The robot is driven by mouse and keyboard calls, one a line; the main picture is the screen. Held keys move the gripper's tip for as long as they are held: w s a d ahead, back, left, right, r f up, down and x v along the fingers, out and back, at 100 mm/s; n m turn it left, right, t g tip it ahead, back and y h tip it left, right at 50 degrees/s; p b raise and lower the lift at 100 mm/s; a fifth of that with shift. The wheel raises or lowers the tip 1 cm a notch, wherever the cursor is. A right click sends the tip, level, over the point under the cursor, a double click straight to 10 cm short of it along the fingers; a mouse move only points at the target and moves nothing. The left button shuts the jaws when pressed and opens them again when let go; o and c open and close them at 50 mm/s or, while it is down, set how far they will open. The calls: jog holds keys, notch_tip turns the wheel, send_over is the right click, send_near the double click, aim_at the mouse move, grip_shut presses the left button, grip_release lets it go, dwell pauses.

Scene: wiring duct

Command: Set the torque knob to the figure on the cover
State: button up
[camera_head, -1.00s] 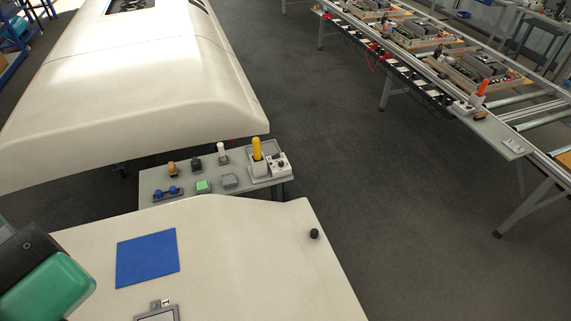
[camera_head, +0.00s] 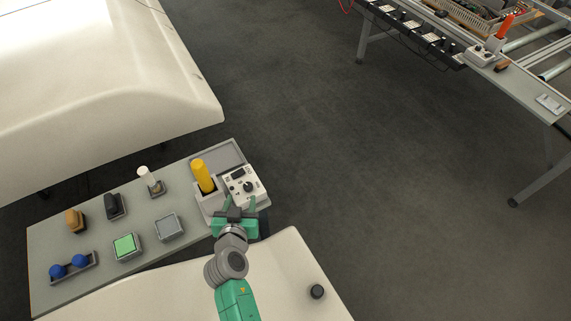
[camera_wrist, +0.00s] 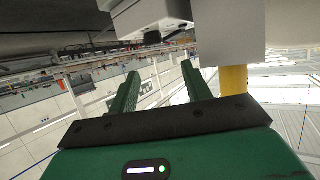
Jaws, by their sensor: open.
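A small white control box (camera_head: 240,180) stands at the right end of the grey bench. A dark round knob (camera_head: 249,187) sits on its top face, with a dark display or label (camera_head: 238,173) behind it; any figure is too small to read. My gripper (camera_head: 239,199) is open and empty, close to the near side of the box. In the wrist view, the green fingers of my gripper (camera_wrist: 160,70) are spread apart, with the pale box (camera_wrist: 150,14) just beyond them. I cannot tell whether they touch it. I cannot make out a cover bearing a figure.
A yellow-handled tool (camera_head: 203,176) stands in a holder left of the box, close to my gripper. The bench (camera_head: 75,220) also carries a green block (camera_head: 125,246), a grey block (camera_head: 170,227), blue knobs (camera_head: 68,266) and a white-topped post (camera_head: 147,176). Open floor lies right.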

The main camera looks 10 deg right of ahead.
aim_at(248, 185)
jog(key=x, duration=0.2)
jog(key=b+x, duration=0.1)
jog(key=x, duration=0.2)
jog(key=f+b+x, duration=0.1)
jog(key=x, duration=0.2)
jog(key=shift+s+d, duration=0.3)
jog(key=shift+s, duration=0.05)
jog(key=shift+c, duration=0.2)
jog(key=c, duration=0.9)
